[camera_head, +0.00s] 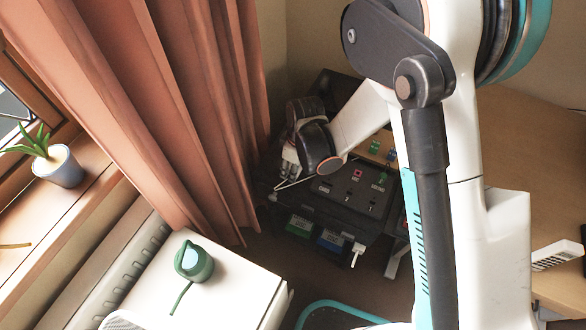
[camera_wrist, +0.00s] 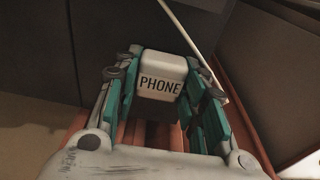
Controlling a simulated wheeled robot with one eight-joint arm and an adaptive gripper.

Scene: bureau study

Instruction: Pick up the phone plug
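The phone plug (camera_wrist: 161,84) is a pale block marked "PHONE" in the wrist view. It sits between the two teal fingers of my gripper (camera_wrist: 163,78), which close against both its sides. A thin white cord (camera_wrist: 190,35) runs close by at the upper right. In the head view my gripper (camera_head: 290,160) is beside the curtain, at the left end of a dark socket unit (camera_head: 352,193). There a thin pale cord (camera_head: 295,182) shows below the gripper, and I cannot make out the plug clearly.
Another white plug (camera_head: 357,254) sticks out from the front of the dark unit, near green and blue labels. Orange curtains (camera_head: 165,90) hang close on the left. A wooden desk (camera_head: 540,150) is at right.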

